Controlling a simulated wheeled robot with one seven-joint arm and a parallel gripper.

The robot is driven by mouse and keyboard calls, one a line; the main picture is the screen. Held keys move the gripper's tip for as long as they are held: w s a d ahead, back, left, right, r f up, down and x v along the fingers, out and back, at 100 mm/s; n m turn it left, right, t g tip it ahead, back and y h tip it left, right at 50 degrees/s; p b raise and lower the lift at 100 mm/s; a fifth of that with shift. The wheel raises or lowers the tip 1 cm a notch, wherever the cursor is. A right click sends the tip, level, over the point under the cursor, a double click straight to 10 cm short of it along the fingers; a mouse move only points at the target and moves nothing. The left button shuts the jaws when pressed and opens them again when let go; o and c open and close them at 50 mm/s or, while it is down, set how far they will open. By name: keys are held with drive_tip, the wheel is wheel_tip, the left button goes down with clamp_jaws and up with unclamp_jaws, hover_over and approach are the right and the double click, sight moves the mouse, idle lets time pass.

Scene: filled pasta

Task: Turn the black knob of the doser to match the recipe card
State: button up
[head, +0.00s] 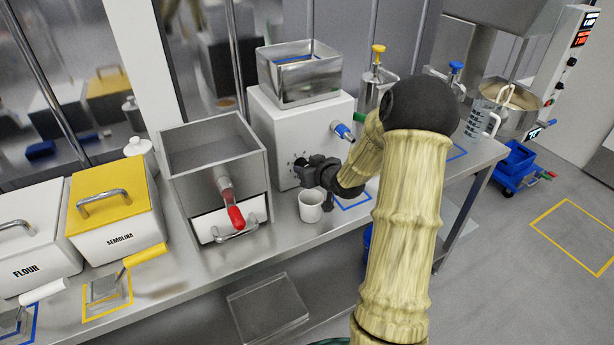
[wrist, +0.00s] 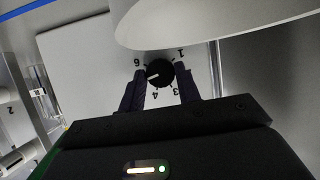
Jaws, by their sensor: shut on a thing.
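The doser (head: 303,120) is a white box with a steel hopper on top, standing on the steel bench. Its black knob (wrist: 159,73) is round with a white mark, on a white face with a dial of numbers; 1, 3, 4 and 6 show. The white mark points left in the wrist view, between 6 and 4. My gripper (wrist: 160,78) is shut on the knob, one finger on each side. In the head view my gripper (head: 308,171) is at the doser's front face and hides the knob. I cannot make out the recipe card.
A white cup (head: 311,205) stands just below my gripper. A blue-tipped handle (head: 342,131) sticks out of the doser. A steel bin with a red handle (head: 236,217) stands left of it. The yellow-lidded semolina box (head: 115,212) and the flour box (head: 32,250) are farther left.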

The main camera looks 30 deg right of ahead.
idle(0.4)
drive_tip(key=o, duration=1)
drive_tip(key=v, duration=1.7)
drive_tip(key=shift+s+a+r, duration=0.15)
drive_tip(key=shift+a+r, duration=0.05)
drive_tip(key=shift+a, duration=0.05)
drive_tip(key=shift+a, duration=0.1)
